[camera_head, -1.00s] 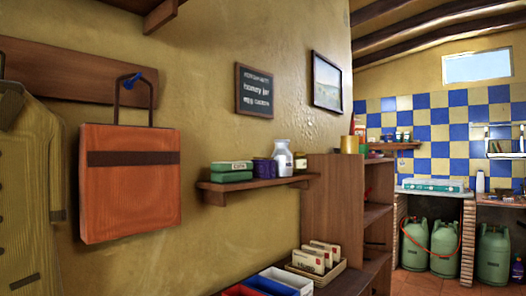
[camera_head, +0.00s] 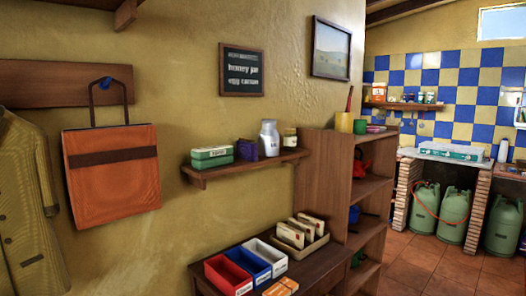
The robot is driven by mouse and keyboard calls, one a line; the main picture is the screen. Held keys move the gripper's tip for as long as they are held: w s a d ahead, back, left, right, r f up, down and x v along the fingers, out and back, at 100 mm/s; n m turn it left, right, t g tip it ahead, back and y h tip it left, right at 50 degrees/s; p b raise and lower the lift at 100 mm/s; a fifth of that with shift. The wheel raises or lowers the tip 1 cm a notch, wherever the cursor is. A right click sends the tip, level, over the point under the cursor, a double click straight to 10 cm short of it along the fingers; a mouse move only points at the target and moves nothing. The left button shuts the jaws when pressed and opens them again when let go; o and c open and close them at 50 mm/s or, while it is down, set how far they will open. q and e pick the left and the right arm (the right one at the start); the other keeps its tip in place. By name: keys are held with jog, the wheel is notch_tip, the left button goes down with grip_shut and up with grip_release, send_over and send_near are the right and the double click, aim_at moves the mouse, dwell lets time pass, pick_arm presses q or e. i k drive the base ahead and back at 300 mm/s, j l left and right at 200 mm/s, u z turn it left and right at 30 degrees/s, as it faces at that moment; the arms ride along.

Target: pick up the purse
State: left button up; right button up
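The purse (camera_head: 112,180) is an orange bag with a dark brown band across its upper part and a tall dark handle. It hangs by the handle from a blue hook (camera_head: 105,84) on a wooden wall board (camera_head: 40,82), at the left of the head view. It hangs nearly flat against the yellow wall. Neither of my grippers shows in this view.
A green-brown coat (camera_head: 27,205) hangs left of the purse. A wall shelf (camera_head: 240,167) holds boxes and jars to the right. Below it, a low table (camera_head: 318,268) carries coloured bins. A wooden shelf unit (camera_head: 325,185) juts out further right. Tiled floor (camera_head: 430,262) is open at right.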

aim_at(248, 150)
jog(key=i+l+u, duration=0.1)
jog(key=l, duration=0.3)
jog(key=i+l+u, duration=0.1)
jog(key=i+l, duration=0.15)
jog(key=i+l+u, duration=0.1)
jog(key=l, duration=0.45)
jog(key=i+l+u, duration=0.1)
jog(key=l, duration=0.3)
jog(key=i+l, duration=0.2)
jog(key=l, duration=0.2)
jog(key=i+l+u, duration=0.15)
jog(key=l, duration=0.3)
jog(key=i+l+u, duration=0.1)
jog(key=l, duration=0.35)
